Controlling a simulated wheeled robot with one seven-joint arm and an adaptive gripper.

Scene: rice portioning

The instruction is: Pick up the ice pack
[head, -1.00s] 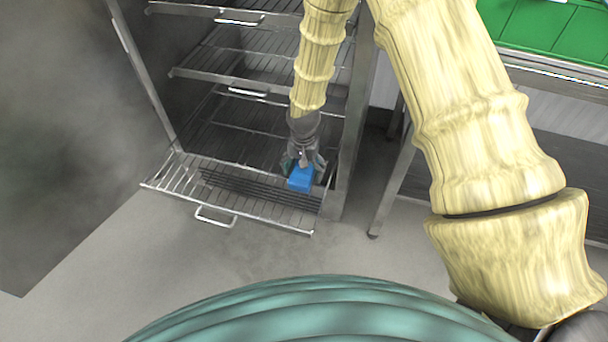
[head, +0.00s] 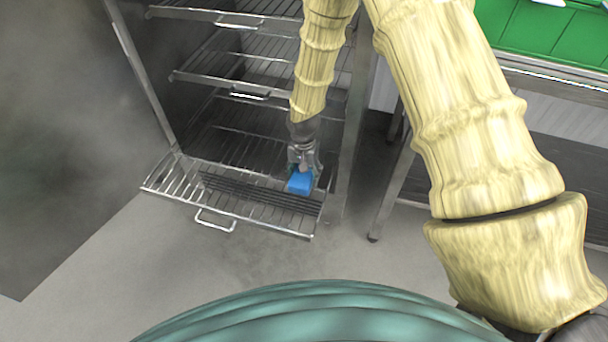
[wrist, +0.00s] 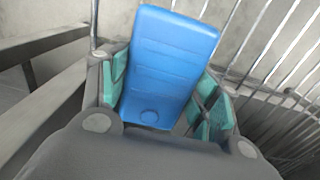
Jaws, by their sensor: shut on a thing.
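The ice pack is a blue block (head: 299,183) at the right end of the lowest, pulled-out wire shelf (head: 222,219). My gripper (head: 303,166) is right behind and above it, its jaws shut on the pack. In the wrist view the ice pack (wrist: 168,65) stands lengthwise between the teal finger pads of my gripper (wrist: 158,92). Its far end sticks out past the fingertips. I cannot tell whether the pack touches the shelf.
The metal rack has further wire shelves (head: 207,80) above, and a post (head: 352,150) stands close to the right of my gripper. A steel table (head: 405,180) is farther right. Open floor (head: 110,285) lies in front of the rack.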

